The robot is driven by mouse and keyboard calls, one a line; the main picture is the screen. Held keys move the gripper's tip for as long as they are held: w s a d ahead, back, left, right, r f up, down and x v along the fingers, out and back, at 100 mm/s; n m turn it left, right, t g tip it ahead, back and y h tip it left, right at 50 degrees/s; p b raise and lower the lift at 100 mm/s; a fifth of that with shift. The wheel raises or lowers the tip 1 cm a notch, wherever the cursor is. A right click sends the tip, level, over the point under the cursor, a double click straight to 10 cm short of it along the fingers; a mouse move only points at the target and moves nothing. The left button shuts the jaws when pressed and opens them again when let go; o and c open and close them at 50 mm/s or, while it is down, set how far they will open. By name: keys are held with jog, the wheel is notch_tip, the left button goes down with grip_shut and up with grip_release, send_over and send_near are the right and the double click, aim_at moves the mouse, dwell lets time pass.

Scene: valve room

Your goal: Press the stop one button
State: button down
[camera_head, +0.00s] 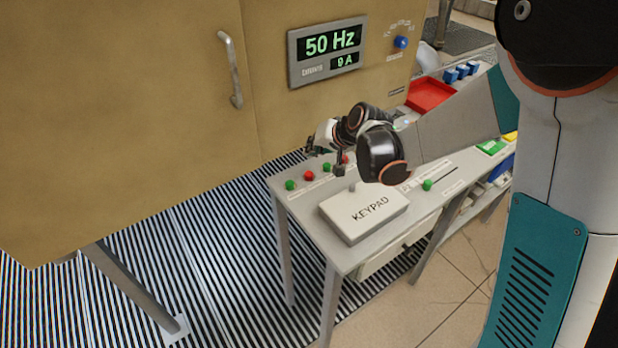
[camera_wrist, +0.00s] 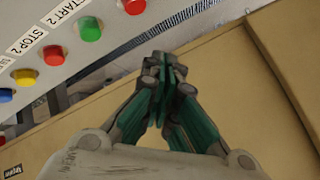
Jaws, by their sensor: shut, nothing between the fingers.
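A row of coloured buttons runs along the table's far edge. In the head view a red button (camera_head: 309,175) sits between two green ones; it also shows in the wrist view (camera_wrist: 133,6), cut by the top edge, its label out of frame. Beside it is a green button (camera_wrist: 90,28) labelled START2, then a red button (camera_wrist: 54,55) labelled STOP2. My gripper (camera_head: 310,148) is above the far side of the row in the head view. In the wrist view my gripper (camera_wrist: 165,68) has its fingers together, empty, apart from the buttons.
A tan cabinet (camera_head: 150,100) with a handle and a 50 Hz display (camera_head: 328,50) rises behind. A red tray (camera_head: 430,95) lies farther right. Yellow (camera_wrist: 25,77) and blue (camera_wrist: 5,95) buttons continue the row.

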aim_at(312, 172)
jog(key=shift+f+b, duration=1.5)
jog(key=shift+f, duration=0.9)
jog(key=shift+f, duration=0.15)
jog(key=shift+f+b, duration=0.3)
jog(key=shift+b, duration=0.15)
jog(key=shift+f+b, duration=0.4)
jog(key=shift+f, duration=0.05)
jog(key=shift+r, duration=0.15)
jog(key=shift+r+p, duration=0.6)
jog(key=shift+r, duration=0.2)
jog(key=shift+r+p, duration=1.65)
jog(key=shift+r, duration=0.85)
